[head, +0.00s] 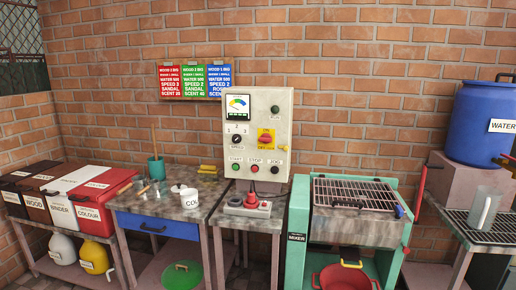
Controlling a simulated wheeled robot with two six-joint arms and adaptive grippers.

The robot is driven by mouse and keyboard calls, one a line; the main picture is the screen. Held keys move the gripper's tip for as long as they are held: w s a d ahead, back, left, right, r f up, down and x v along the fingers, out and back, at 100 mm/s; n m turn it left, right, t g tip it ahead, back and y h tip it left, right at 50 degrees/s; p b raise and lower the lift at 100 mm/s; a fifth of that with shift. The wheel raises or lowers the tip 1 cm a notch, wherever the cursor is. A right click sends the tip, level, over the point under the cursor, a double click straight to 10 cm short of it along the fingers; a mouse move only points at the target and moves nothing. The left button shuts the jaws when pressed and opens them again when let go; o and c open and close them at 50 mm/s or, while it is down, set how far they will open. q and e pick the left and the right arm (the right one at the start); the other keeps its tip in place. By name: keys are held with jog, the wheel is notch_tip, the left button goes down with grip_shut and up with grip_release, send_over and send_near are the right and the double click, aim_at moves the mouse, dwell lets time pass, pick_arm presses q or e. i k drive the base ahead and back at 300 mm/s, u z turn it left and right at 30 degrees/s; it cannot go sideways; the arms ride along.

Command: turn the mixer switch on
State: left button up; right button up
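A grey control panel (257,136) stands upright on a small table against the brick wall. It carries a red rotary switch on a yellow plate (266,138), a black dial (236,139), a gauge (238,104) and a row of buttons marked START, STOP and JOG. The writing on the yellow plate is too small to read surely, so I cannot tell the switch's position. The teal machine (299,205) to the right bears a small black MIXER label (297,237). Neither of my grippers shows in the head view.
A grey box with a red knob (251,201) lies before the panel. A white lidded pot (189,198) and a teal cup (157,168) stand on the left table. Coloured bins (104,183) are far left; a blue water barrel (482,122) is right.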

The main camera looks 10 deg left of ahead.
aim_at(266, 138)
jog(key=z, duration=0.95)
jog(key=i, duration=0.95)
jog(key=u, duration=0.05)
